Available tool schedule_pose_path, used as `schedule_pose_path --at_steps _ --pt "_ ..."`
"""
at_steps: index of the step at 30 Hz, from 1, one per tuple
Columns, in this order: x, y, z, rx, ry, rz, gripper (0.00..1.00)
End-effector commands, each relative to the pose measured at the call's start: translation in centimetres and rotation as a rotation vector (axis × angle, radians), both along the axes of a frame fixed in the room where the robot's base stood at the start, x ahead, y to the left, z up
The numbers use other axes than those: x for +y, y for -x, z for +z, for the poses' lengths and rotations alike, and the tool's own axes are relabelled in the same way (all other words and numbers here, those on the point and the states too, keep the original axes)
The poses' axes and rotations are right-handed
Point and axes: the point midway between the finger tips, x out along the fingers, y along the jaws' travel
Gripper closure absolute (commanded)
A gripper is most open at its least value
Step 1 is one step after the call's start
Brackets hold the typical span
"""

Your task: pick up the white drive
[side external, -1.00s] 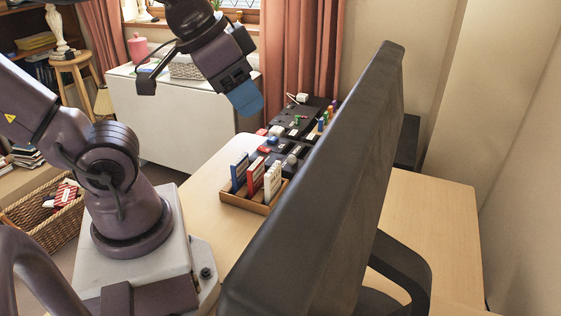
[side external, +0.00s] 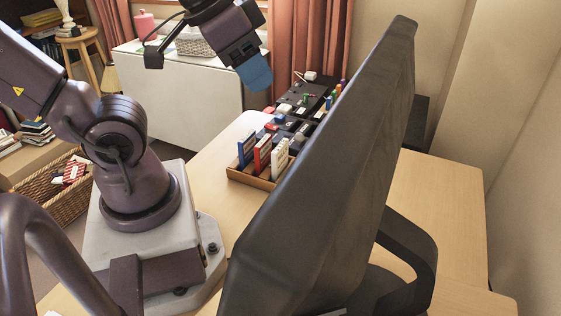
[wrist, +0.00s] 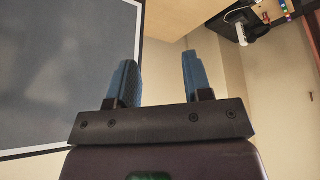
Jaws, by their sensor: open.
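A white upright block, which looks like the white drive (side external: 280,158), stands at the right end of a small wooden rack (side external: 245,178) in the side view. A red block (side external: 262,155) and a blue block (side external: 246,149) stand in the same rack to its left. My gripper (side external: 255,73) has blue fingers and is in the air above and behind the rack, well apart from it. In the wrist view my gripper (wrist: 160,82) has its two fingers apart with nothing between them. I cannot make out the rack in the wrist view.
A large dark monitor (side external: 330,170) stands close to the rack's right and hides part of the desk (side external: 455,215). Behind the rack is a black panel (side external: 305,95) with coloured pegs and a white piece (side external: 310,75). Bare desk lies left of the rack.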

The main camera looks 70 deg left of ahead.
Motion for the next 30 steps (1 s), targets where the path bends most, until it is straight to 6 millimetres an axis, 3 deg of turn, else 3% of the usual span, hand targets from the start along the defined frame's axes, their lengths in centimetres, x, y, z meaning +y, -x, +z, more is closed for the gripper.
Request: schedule_pose_path --at_steps 5,10,14,18,21,27,30 --pt "-1.0 -0.3 -1.2 0.06 0.015 -0.052 0.54" --pt "-0.9 -1.6 -5.9 0.263 0.123 -0.034 0.54" --pt "0.1 -3.1 -10.5 0.373 0.183 0.096 0.54" --pt "3.2 -4.3 -15.0 0.406 0.159 0.318 0.54" --pt "6.5 -4.9 -17.0 0.36 0.1 0.49 0.54" --pt "12.7 -6.1 -17.1 0.16 0.027 0.758 0.54" --pt "13.1 -6.9 -16.8 0.101 0.035 0.78 0.54"
